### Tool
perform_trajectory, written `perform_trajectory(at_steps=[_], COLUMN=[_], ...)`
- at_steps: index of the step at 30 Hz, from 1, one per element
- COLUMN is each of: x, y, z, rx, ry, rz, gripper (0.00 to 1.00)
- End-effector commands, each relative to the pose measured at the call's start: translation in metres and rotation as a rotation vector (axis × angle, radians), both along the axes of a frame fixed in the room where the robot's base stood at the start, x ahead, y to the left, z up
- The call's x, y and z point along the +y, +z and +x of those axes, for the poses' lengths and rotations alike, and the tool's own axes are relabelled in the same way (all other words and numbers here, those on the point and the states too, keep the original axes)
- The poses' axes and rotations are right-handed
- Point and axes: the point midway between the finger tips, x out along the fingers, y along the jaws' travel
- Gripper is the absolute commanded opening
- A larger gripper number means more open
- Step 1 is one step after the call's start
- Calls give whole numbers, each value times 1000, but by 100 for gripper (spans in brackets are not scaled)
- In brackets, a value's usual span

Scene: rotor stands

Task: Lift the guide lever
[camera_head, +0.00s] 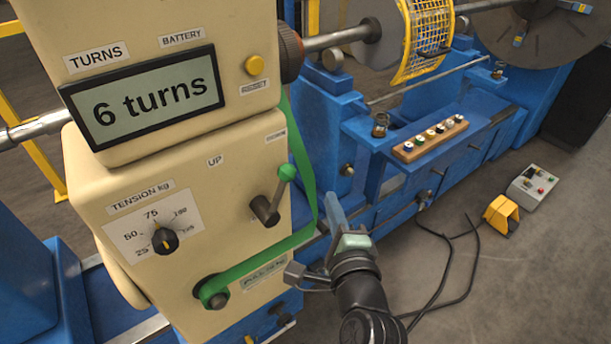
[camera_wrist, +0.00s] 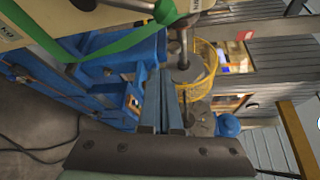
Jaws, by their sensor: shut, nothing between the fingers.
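A dark lever (camera_head: 268,205) with a green ball knob (camera_head: 287,172) stands on the front of the cream machine housing, right of the label "UP". It is tilted, with the knob at its upper right. The lever knob (camera_wrist: 165,12) also shows at the top edge in the wrist view. My gripper (camera_head: 333,203) is to the right of and below the knob, apart from it. In the wrist view the blue fingers of my gripper (camera_wrist: 166,75) are together with nothing between them.
A green strap (camera_head: 302,180) runs down beside the lever to a roller (camera_head: 214,292). The housing carries a "6 turns" display (camera_head: 145,98) and a tension dial (camera_head: 164,241). A wooden block with several bobbins (camera_head: 430,140) sits on the blue bench. Cables (camera_head: 460,260) lie on the floor.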

Motion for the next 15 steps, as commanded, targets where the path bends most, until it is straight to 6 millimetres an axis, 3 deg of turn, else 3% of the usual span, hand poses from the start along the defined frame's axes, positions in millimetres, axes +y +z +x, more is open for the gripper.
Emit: perform_trajectory(at_steps=[15], x=[13], y=[-9], z=[82], rx=[0], ry=[2], rz=[-1], gripper=[0])
